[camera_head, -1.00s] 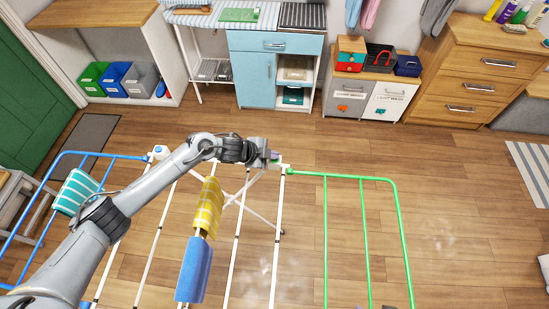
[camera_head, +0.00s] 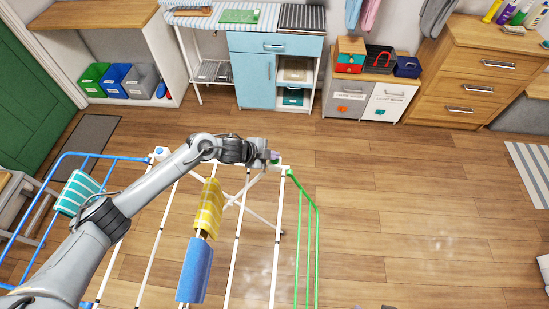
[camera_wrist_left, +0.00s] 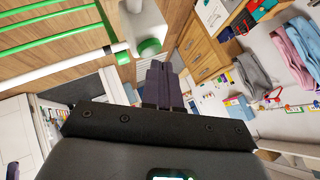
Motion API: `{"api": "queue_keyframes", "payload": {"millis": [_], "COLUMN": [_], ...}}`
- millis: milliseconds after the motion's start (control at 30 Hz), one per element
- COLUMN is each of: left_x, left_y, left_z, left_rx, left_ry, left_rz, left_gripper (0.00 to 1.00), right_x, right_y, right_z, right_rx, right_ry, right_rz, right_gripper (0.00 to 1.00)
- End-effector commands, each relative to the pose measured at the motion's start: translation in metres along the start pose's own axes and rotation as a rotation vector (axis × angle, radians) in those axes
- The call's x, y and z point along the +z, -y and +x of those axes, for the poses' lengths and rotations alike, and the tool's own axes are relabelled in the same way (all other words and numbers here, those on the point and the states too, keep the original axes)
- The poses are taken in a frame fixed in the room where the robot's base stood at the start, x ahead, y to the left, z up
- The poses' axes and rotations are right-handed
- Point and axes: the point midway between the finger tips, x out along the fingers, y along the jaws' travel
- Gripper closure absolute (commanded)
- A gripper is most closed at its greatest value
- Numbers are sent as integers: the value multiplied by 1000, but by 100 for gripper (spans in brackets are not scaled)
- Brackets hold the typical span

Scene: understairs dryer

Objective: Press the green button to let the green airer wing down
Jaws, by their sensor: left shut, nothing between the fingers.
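The airer has a white frame (camera_head: 238,245) in the middle. Its green wing (camera_head: 317,245) hangs steeply down on the right side and shows as a narrow set of green bars; its bars also show in the left wrist view (camera_wrist_left: 50,44). My left gripper (camera_head: 275,157) is shut and empty at the airer's far right corner. In the left wrist view its dark fingers (camera_wrist_left: 160,72) are together beside the green button (camera_wrist_left: 149,47) on the white corner piece. I cannot tell whether the fingertips touch the button. My right gripper is not in view.
The blue wing (camera_head: 105,157) stands out on the left with a striped teal towel (camera_head: 77,192). A yellow cloth (camera_head: 208,208) and a blue cloth (camera_head: 193,270) hang on the white bars. The floor (camera_head: 420,220) right of the airer is clear.

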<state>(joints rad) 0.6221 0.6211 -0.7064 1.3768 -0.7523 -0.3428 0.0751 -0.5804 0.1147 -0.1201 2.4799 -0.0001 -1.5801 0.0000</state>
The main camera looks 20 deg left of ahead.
Motion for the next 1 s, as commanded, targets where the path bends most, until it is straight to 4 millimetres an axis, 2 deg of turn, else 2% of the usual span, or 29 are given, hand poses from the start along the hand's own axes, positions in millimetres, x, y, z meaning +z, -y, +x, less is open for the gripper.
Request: {"api": "queue_keyframes", "payload": {"millis": [567,1000], "left_x": [-4,-24], "left_y": [5,25], "left_z": [-6,-34], "left_rx": [-1,-2], "left_ry": [0,0], "left_rz": [0,0], "left_gripper": [100,100], "right_x": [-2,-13], "right_y": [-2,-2], "right_z": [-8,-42], "right_rx": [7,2], "right_ry": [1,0], "right_rz": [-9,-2], "right_gripper": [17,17]}}
